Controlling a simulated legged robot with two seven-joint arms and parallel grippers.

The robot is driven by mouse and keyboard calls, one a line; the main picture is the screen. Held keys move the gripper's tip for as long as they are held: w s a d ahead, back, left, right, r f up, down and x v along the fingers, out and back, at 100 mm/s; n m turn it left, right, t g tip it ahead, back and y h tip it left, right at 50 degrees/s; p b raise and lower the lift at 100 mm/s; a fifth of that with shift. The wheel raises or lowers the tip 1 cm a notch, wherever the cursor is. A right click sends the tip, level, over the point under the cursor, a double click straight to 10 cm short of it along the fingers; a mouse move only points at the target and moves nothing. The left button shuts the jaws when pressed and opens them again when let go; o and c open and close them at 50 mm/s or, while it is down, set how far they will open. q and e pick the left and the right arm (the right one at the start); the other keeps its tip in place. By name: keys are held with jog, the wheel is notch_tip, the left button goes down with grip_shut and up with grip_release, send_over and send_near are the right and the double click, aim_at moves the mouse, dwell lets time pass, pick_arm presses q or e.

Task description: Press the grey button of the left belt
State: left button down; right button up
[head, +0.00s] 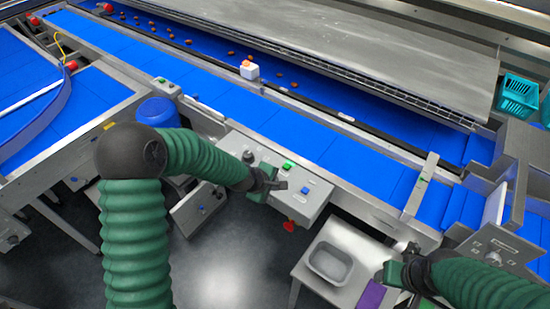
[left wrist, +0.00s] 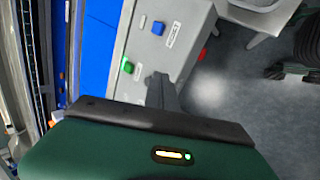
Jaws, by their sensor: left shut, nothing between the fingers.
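A grey control box (head: 312,205) stands at the front of the long blue belt (head: 215,92). It carries a green button (head: 287,165), a blue button (head: 304,190), a black knob (head: 248,157) and a red button (head: 290,226) on its front side. My left gripper (head: 282,185) is shut and empty, over the box between the green and blue buttons. In the left wrist view its fingers (left wrist: 160,88) point at the box top, below the green button (left wrist: 127,66) and blue button (left wrist: 158,28). I cannot make out a grey button; the gripper hides part of the panel. My right gripper (head: 400,262) is at lower right, its fingers unclear.
A second, smaller control panel (head: 200,209) hangs lower left, near a blue drum (head: 157,111). A side table with a grey tray (head: 330,262) and a purple item (head: 370,296) stands at lower right. Dates (head: 280,71) lie on the far belt. Teal baskets (head: 517,95) stand at right.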

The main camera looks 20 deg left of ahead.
pick_arm(q)
jog(key=w+a+r+n+t+p, duration=0.2)
jog(key=w+a+r+n+p, duration=0.1)
jog(key=w+n, duration=0.4)
jog(key=shift+w+r+n, duration=0.35)
jog(key=shift+r+n, duration=0.5)
jog(key=shift+n, duration=0.05)
pick_arm(e)
jog(key=w+v, duration=0.1)
jog(key=v, duration=0.5)
jog(key=shift+r, duration=0.25)
pick_arm(q)
notch_tip(320, 180, down, 9)
jog(key=b, duration=0.6)
jog(key=shift+b, duration=0.3)
pick_arm(e)
jog(key=s+x, duration=0.1)
jog(key=x, duration=0.5)
jog(key=shift+f, duration=0.45)
pick_arm(q)
jog(key=shift+r, duration=0.1)
pick_arm(e)
jog(key=shift+s, duration=0.15)
